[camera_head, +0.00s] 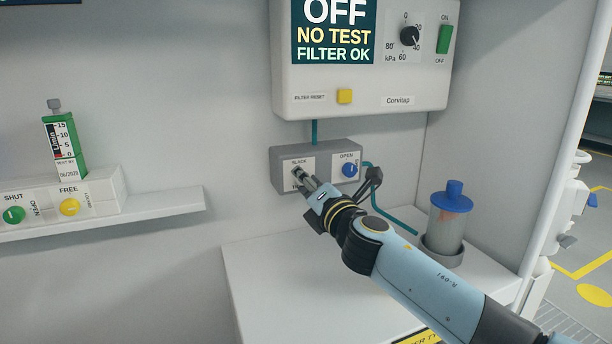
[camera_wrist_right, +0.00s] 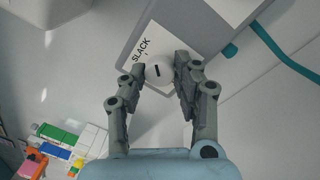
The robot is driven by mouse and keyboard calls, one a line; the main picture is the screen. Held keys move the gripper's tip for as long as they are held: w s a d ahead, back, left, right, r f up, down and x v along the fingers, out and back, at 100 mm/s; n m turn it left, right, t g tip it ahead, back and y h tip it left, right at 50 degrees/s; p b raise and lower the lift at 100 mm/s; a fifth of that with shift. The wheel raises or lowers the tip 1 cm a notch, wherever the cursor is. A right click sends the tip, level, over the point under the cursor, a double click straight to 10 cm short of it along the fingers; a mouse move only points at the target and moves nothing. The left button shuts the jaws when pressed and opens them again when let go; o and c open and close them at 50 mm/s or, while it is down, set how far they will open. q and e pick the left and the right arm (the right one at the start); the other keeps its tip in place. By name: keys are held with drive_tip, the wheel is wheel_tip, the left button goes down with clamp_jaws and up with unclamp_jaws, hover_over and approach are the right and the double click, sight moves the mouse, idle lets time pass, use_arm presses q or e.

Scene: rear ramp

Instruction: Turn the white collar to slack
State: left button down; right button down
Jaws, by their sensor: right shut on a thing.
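The white collar (camera_wrist_right: 152,74) shows in the right wrist view as a round white knob with a short black mark. It sits just below a SLACK label (camera_wrist_right: 141,50) on a grey box. My right gripper (camera_wrist_right: 172,66) is shut on the collar, one finger on each side. In the head view the right gripper (camera_head: 302,178) reaches the left part of the grey box (camera_head: 280,178); it hides most of the collar and a lower label. I cannot tell exactly which way the mark points. My left gripper is not in view.
A blue OPEN knob (camera_head: 349,170) is on the same box, right of the collar. Teal tubing (camera_head: 392,218) runs towards a jar with a blue lid (camera_head: 449,222). A control unit (camera_head: 440,102) reading OFF, NO TEST hangs above. A shelf (camera_head: 170,204) is at left.

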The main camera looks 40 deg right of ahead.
drive_tip(key=shift+s+f+n+g+y+p, duration=0.1)
drive_tip(key=shift+n+g+y+p, duration=0.2)
drive_tip(key=shift+n+p, duration=2.65)
drive_tip(key=shift+n+b, duration=1.05)
drive_tip(key=shift+n, duration=0.2)
drive_tip(key=shift+f, duration=0.1)
drive_tip(key=c, duration=1)
unclamp_jaws()
drive_tip(key=s, duration=0.4)
drive_tip(key=s+a, duration=0.1)
drive_tip(key=s, duration=0.6)
drive_tip(key=shift+s+a, duration=0.35)
drive_tip(key=shift+s, duration=0.05)
